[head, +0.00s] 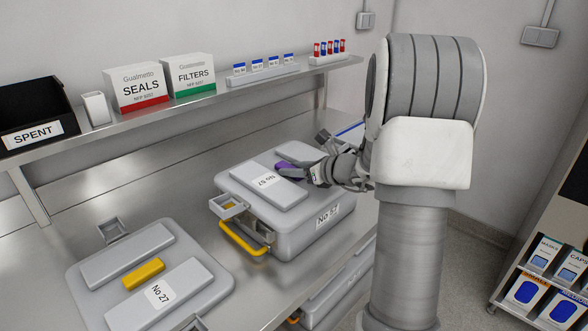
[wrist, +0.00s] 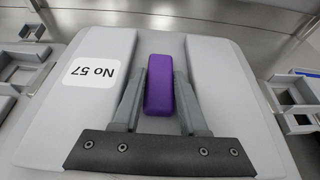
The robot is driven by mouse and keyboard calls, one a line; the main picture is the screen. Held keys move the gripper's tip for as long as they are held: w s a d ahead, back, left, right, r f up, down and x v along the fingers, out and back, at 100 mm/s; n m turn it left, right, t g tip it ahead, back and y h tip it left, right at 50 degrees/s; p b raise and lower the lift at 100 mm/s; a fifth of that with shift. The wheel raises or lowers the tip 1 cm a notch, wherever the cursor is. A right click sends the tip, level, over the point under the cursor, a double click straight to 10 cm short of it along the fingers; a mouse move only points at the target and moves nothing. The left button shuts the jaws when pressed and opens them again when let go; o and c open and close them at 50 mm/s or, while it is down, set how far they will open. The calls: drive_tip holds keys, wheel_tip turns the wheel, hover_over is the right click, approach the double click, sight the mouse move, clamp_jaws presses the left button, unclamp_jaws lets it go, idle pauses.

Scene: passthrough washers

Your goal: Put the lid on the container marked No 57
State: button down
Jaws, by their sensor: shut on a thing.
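The grey container marked No 57 (head: 312,232) stands on the steel counter in the middle of the head view. A grey lid marked No 57 (head: 262,188) lies over its top, lined up with it; I cannot tell whether it is fully seated. My gripper (head: 300,173) is shut on the lid's purple handle (head: 285,166). The wrist view shows the handle (wrist: 158,86) between the fingers of my gripper (wrist: 160,100), with the lid (wrist: 215,75) below. An open grey latch frame (head: 229,206) sticks out at the container's left end, above a yellow carrying handle (head: 243,240).
A lid marked No 27 (head: 190,262) with a yellow handle lies at the front left. The shelf (head: 215,92) behind holds a black SPENT bin (head: 32,112), SEALS (head: 137,84) and FILTERS (head: 188,76) boxes and small labelled items. Bare counter (head: 140,190) lies between.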

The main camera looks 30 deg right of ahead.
drive_tip(key=shift+f, duration=0.15)
idle(0.6)
drive_tip(key=c, duration=0.5)
unclamp_jaws()
drive_tip(key=shift+o, duration=0.8)
drive_tip(key=shift+f, duration=0.2)
drive_tip(key=shift+o, duration=1.4)
drive_tip(key=shift+r+p, duration=2.45)
drive_tip(key=shift+r, duration=1.3)
